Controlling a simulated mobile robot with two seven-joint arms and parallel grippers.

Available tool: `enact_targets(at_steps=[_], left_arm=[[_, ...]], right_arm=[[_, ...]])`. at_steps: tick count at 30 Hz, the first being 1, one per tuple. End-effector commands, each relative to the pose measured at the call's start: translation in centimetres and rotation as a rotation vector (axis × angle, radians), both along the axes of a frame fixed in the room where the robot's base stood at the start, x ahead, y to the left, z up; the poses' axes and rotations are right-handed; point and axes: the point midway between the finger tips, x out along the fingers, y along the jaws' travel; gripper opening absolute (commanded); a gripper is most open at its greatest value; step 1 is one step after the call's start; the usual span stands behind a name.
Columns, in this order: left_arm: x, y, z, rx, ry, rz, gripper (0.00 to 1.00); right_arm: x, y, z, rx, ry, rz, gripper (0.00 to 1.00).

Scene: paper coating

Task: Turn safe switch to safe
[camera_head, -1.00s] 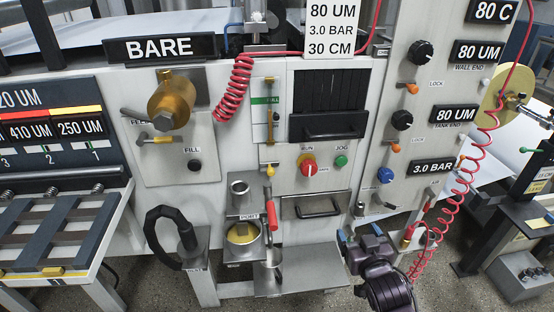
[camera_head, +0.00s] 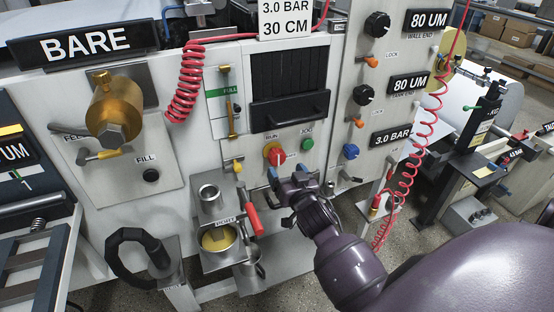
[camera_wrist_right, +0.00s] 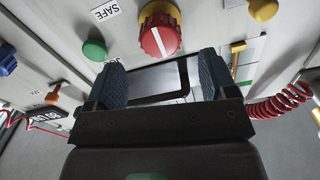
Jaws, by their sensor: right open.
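The safe switch (camera_head: 274,155) is a red knob with a white line on a yellow base, set in the white panel. Its line runs roughly up and down, with a RUN label (camera_head: 271,136) above it and a partly hidden label at its right. My right gripper (camera_head: 287,172) is just below the switch, open and empty. In the right wrist view the knob (camera_wrist_right: 160,38) lies beyond the gap between the two blue-grey fingertips (camera_wrist_right: 161,78), apart from them. A SAFE label (camera_wrist_right: 118,9) shows beside the knob there. My left gripper is not in view.
A green JOG button (camera_head: 307,144) sits close to the right of the switch. A dark handle (camera_head: 290,110) lies above. Red coiled hoses hang on both sides.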

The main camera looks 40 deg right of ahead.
Motion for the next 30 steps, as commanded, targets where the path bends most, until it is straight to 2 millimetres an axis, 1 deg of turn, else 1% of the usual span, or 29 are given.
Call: enact_targets(at_steps=[1, 6, 12, 17, 25, 30], left_arm=[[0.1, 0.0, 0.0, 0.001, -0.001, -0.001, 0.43], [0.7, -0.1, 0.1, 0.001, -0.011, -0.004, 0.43], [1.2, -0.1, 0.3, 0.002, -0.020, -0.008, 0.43], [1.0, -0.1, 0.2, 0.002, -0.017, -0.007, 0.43], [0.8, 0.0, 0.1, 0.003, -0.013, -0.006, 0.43], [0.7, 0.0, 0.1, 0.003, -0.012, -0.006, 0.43]], right_arm=[[0.9, -0.2, 0.0, 0.000, -0.001, 0.000, 0.78], [3.4, -0.8, 0.0, -0.001, 0.000, 0.000, 0.78], [5.4, -1.3, 0.0, -0.002, 0.000, 0.000, 0.78], [6.0, -1.4, 0.0, 0.000, 0.000, 0.000, 0.78], [6.0, -1.5, 0.0, 0.000, 0.000, -0.001, 0.78], [6.0, -1.5, 0.0, 0.000, 0.000, -0.001, 0.52]])
